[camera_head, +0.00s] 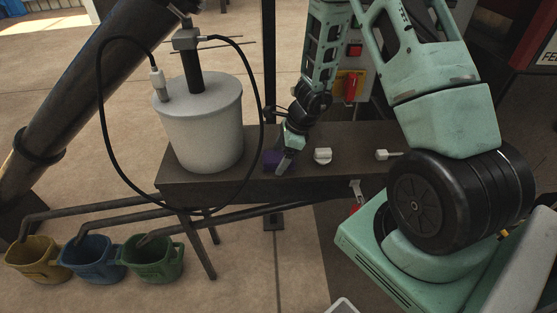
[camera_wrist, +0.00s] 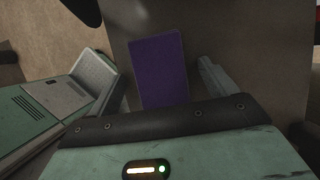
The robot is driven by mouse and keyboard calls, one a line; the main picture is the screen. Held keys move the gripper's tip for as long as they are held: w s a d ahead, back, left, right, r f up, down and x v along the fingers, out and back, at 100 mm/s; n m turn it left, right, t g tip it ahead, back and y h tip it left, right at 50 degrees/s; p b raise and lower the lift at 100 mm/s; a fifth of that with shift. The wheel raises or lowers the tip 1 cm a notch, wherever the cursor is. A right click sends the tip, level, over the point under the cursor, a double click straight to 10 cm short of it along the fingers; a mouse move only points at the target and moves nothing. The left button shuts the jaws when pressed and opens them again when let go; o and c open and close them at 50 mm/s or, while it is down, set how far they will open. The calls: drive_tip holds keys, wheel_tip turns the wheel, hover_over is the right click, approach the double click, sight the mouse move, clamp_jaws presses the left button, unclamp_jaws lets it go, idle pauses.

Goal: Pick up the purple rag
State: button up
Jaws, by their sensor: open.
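The purple rag (camera_head: 271,158) lies on the brown bench (camera_head: 215,190) just right of the grey pot in the head view. In the wrist view the purple rag (camera_wrist: 159,70) shows as a flat upright rectangle between the two fingers. My gripper (camera_head: 284,166) is at the rag's right side in the head view, pointing down. In the wrist view my gripper (camera_wrist: 160,82) is open, with one finger on each side of the rag. The rag's lower end is hidden behind the gripper body there. I cannot tell whether the fingers touch it.
The grey pot (camera_head: 200,125) with a black cable stands close left of the rag. A white object (camera_head: 322,156) and another white piece (camera_head: 387,154) lie to the right on the bench. Yellow (camera_head: 36,262), blue (camera_head: 92,262) and green (camera_head: 152,262) buckets stand on the floor below pipes.

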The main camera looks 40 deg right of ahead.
sight(281, 156)
drive_tip(key=shift+f+b, duration=0.2)
drive_tip(key=shift+b, duration=0.1)
drive_tip(key=c, duration=1.1)
drive_tip(key=shift+r+p, duration=0.5)
drive_tip(key=shift+r, duration=0.05)
wheel_tip(281, 156, up, 9)
drive_tip(key=shift+r+p, duration=0.2)
drive_tip(key=shift+p, duration=0.9)
drive_tip(key=shift+o, duration=1.3)
drive_tip(key=c, duration=0.3)
